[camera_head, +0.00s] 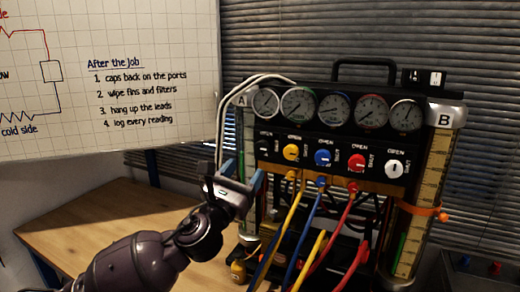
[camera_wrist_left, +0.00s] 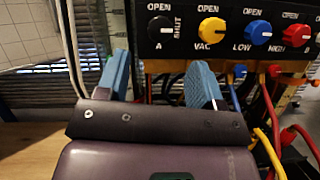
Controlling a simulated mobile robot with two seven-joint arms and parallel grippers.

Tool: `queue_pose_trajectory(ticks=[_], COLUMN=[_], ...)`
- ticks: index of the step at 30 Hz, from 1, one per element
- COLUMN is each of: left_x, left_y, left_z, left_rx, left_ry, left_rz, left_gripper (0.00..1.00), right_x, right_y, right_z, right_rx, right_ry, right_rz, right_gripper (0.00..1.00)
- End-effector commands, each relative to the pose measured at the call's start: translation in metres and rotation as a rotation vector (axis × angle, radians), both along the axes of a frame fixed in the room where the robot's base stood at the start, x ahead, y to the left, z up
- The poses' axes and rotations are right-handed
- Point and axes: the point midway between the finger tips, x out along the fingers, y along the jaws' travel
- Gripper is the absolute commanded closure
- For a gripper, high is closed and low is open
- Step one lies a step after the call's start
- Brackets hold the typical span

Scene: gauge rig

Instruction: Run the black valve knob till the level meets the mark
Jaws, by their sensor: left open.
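The black valve knob (camera_wrist_left: 160,28), labelled A, is at the left end of the valve row on the black panel; it also shows in the head view (camera_head: 265,143). My left gripper (camera_head: 242,174) is open and empty, below and in front of this knob. In the left wrist view its blue fingers (camera_wrist_left: 160,72) stand apart, under the knob and not touching it. The right sight tube (camera_head: 425,195), labelled B, has an orange band (camera_head: 424,209) and a green column (camera_head: 400,248) whose top is below the band. The left tube, A, is partly hidden behind my gripper.
Yellow (camera_head: 291,151), blue (camera_head: 323,157), red (camera_head: 356,162) and white (camera_head: 393,168) knobs sit right of the black one. Several dial gauges are above. Coloured hoses (camera_head: 318,235) hang below, close to my gripper's right. The wooden table (camera_head: 100,220) is clear at left.

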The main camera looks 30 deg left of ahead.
Motion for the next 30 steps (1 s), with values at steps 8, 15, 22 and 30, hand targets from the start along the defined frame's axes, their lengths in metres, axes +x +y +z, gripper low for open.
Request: queue_pose_trajectory(ticks=[8,15,22,30], left_x=[0.045,0.07,0.076,0.076], left_y=[0.0,-0.001,-0.001,-0.001], left_z=[0.02,0.028,0.031,0.031], left_rx=[-0.003,-0.003,-0.002,-0.002], left_ry=[-0.002,0.001,0.001,0.001], left_rz=[-0.001,-0.001,-0.002,-0.002], left_gripper=[0.39,0.39,0.39,0.51], right_x=[0.003,0.008,0.01,0.006], right_y=[0.0,0.001,0.001,0.0], right_z=[0.008,0.013,0.016,0.014], right_rx=[0.0,-0.001,0.0,-0.002], right_ry=[-0.008,-0.021,-0.027,-0.019], right_rz=[0.0,0.003,0.004,0.002], right_gripper=[0.39,0.39,0.39,0.39])
